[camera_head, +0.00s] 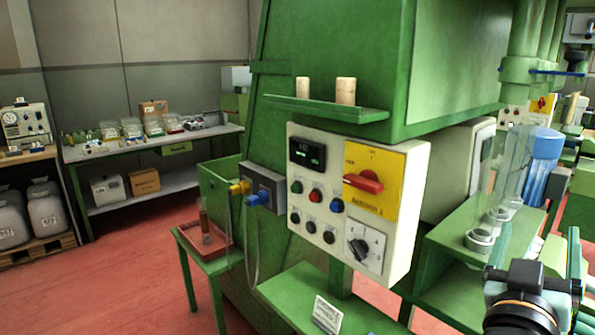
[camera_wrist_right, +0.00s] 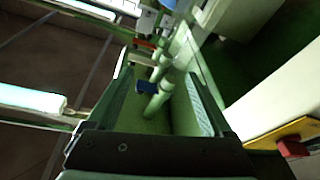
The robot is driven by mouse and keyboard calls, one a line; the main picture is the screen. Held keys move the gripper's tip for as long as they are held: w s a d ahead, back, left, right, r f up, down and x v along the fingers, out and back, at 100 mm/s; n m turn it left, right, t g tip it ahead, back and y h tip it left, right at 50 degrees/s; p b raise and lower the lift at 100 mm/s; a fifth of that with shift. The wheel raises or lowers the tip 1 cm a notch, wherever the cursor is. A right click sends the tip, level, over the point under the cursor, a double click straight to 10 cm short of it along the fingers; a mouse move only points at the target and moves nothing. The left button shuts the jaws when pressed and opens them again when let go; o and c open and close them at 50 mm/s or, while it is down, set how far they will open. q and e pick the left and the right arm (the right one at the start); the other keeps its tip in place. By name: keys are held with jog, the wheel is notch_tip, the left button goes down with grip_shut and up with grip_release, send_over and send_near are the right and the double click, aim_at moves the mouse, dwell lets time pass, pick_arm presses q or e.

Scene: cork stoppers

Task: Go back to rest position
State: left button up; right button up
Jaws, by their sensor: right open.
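My right gripper (camera_head: 538,262) is at the lower right of the head view, in front of the green machine (camera_head: 340,40). It also shows in the right wrist view (camera_wrist_right: 160,95), its two fingers spread apart with nothing held between them. Two pale cork-coloured cylinders, a left one (camera_head: 302,88) and a right one (camera_head: 345,91), stand upright on a small green shelf (camera_head: 325,107) on the machine, well apart from the gripper. My left gripper is not in view.
A control box (camera_head: 340,225) with a red switch (camera_head: 363,182) juts out below the shelf. A green bench (camera_head: 460,240) with grey rings and a clear panel (camera_head: 515,165) is near my right arm. A small red tray (camera_head: 205,240) stands left. Red floor (camera_head: 130,270) is open at left.

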jog(key=s+d+r+n+t+h, duration=0.2)
jog(key=s+d+r+n+h, duration=0.15)
jog(key=d+r, duration=0.2)
jog(key=w+f+n+g+y, duration=0.1)
jog(key=w+f+n+y, duration=0.25)
jog(key=f, duration=0.55)
jog(key=w+a+f+n+y, duration=0.15)
jog(key=f+n+y, duration=0.25)
jog(key=f, duration=0.5)
jog(key=w+f+n+g+y, duration=0.1)
jog(key=w+f+n+y, duration=0.3)
jog(key=f, duration=0.5)
jog(key=s+f+g+y, duration=0.35)
jog(key=s+f, duration=0.55)
jog(key=f, duration=0.5)
jog(key=s+f+g+y, duration=0.35)
jog(key=s+f, duration=0.55)
jog(key=f, duration=0.5)
jog(key=s+a+f+m+y, duration=0.1)
jog(key=a+m, duration=0.7)
jog(key=a, duration=1.1)
jog(key=shift+s+a+f+t+p, duration=0.15)
jog(key=shift+s+f+t+p, duration=0.15)
jog(key=shift+s+t+p, duration=0.15)
